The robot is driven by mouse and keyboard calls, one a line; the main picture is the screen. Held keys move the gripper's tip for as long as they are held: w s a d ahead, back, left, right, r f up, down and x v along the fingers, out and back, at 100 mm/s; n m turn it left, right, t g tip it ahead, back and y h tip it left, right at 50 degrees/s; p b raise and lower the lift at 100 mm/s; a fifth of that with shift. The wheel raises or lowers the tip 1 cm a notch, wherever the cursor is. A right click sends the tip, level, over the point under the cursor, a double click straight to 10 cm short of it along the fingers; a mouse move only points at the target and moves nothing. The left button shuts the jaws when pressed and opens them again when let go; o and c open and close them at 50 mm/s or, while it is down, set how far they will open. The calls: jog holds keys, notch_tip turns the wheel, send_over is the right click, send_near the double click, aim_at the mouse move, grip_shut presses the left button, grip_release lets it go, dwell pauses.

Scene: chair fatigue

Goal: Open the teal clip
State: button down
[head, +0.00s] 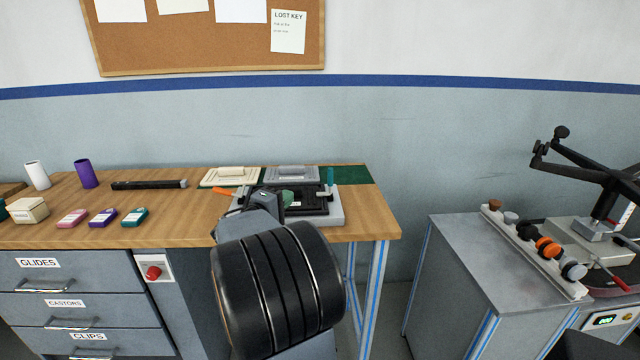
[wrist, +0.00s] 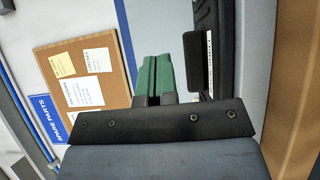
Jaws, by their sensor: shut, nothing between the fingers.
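A small teal upright piece (head: 330,176), which looks like the teal clip, stands at the back right of a grey fixture with a black plate (head: 318,202) on the wooden bench. It is too small to tell its details. My gripper (head: 287,198) has green fingers and is over the fixture, left of the teal piece and apart from it. In the wrist view the green fingers (wrist: 153,78) are together with nothing between them. Black parts of the fixture (wrist: 200,62) show to their right. My dark arm hides the fixture's front left.
An orange lever (head: 222,191) sticks out left of the fixture. A dark bar (head: 148,184), small boxes (head: 103,217) and a purple cup (head: 86,174) are on the left. A grey cabinet (head: 460,260) stands right, across a gap.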

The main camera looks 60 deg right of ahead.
jog(key=shift+d, duration=0.15)
jog(key=d+p, duration=0.1)
jog(key=d, duration=0.8)
jog(key=shift+w+d, duration=0.1)
jog(key=shift+d, duration=0.15)
jog(key=shift+s+d, duration=0.95)
jog(key=shift+d, duration=0.15)
jog(key=shift+s+d, duration=0.35)
jog(key=shift+d, duration=0.1)
